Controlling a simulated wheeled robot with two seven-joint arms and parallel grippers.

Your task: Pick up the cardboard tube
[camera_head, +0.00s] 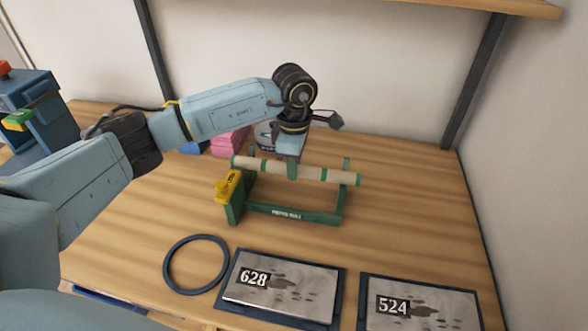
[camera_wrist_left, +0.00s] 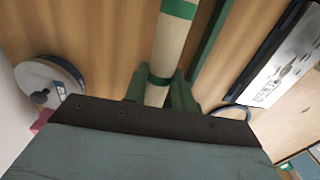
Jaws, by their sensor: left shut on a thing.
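The cardboard tube (camera_head: 337,177) is a beige roll with green bands. In the head view it lies nearly level above a green stand (camera_head: 300,214) with a yellow part (camera_head: 228,186) at its left end. My left gripper (camera_head: 292,170) comes down from above and is shut on the tube near its middle. I cannot tell whether the tube still touches the stand. My right gripper is not in view.
Two dark-framed plates marked 628 (camera_head: 300,302) and 524 (camera_head: 445,310) lie at the front of the wooden table (camera_head: 410,215). A dark ring (camera_head: 168,271) lies left of them. Pink (camera_head: 230,142) and blue items stand behind. The table's right side is clear.

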